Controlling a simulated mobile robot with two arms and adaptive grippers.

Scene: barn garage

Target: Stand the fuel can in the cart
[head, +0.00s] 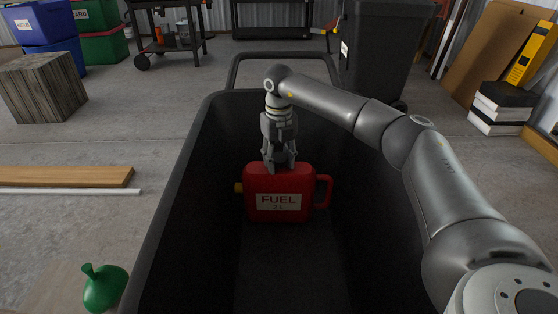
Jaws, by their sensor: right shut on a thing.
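The red fuel can (278,190), with a white "FUEL 2 L" label, is upright inside the black cart (178,215). Its handle is at the right and a yellow cap sticks out at the left. My right gripper (279,167) points down and is shut on the top of the can. The can's base appears close to the cart floor, but I cannot tell whether it touches. My left gripper is not in view.
The cart's push handle (285,55) rises at the far end. A wooden block (42,87) and a black bin (382,50) stand farther back. The cart floor around the can is clear.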

